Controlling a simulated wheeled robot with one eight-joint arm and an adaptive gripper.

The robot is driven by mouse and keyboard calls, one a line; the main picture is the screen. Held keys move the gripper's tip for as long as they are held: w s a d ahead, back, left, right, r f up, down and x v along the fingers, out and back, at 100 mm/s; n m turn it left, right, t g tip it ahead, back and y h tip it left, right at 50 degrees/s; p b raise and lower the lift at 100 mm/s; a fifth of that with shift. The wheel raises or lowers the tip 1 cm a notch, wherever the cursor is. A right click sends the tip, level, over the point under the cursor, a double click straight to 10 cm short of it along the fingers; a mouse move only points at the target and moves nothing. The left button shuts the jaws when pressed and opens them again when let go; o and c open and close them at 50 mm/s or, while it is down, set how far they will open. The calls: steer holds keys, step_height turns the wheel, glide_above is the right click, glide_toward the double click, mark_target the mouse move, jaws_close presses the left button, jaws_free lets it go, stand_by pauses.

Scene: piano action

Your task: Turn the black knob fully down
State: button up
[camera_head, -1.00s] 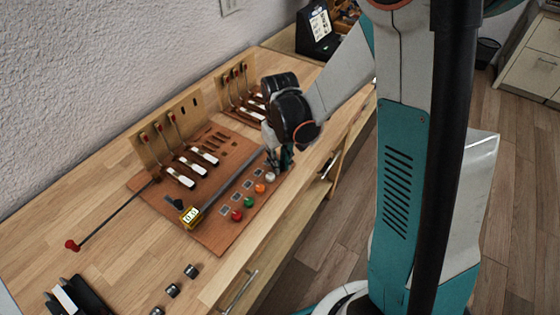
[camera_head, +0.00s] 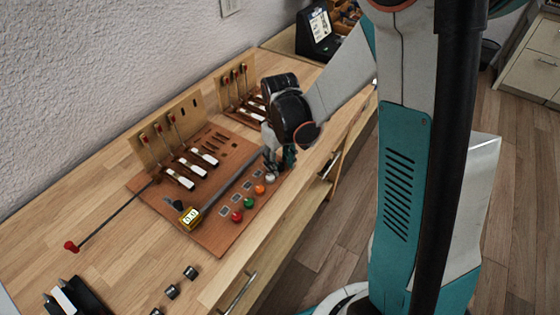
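My gripper (camera_head: 277,168) points down at the far end of a row of coloured knobs on the brown board (camera_head: 213,238). It is small and partly hidden by my arm, so I cannot tell whether its fingers are open or shut. I cannot make out a black knob in the row; the spot at my fingers is covered. The visible knobs are white (camera_head: 270,178), orange (camera_head: 260,190), green (camera_head: 249,202) and red (camera_head: 237,216). The white one is right beside the fingers.
Upright wooden panels with red-tipped hammers stand behind. A red-ended rod (camera_head: 72,246) sticks out left. Several small dark cylinders (camera_head: 190,272) lie on the front table. A wall borders the back.

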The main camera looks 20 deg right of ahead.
mark_target(280, 165)
steer(key=shift+r, duration=0.1)
steer(key=shift+r, duration=3.9)
steer(key=shift+r, duration=0.1)
steer(key=s+r+m+t, duration=0.2)
steer(key=s+r+t, duration=0.5)
steer(key=s+r, duration=0.4)
steer(key=shift+s+r+m, duration=0.35)
steer(key=shift+s+m, duration=0.05)
steer(key=shift+s, duration=1.6)
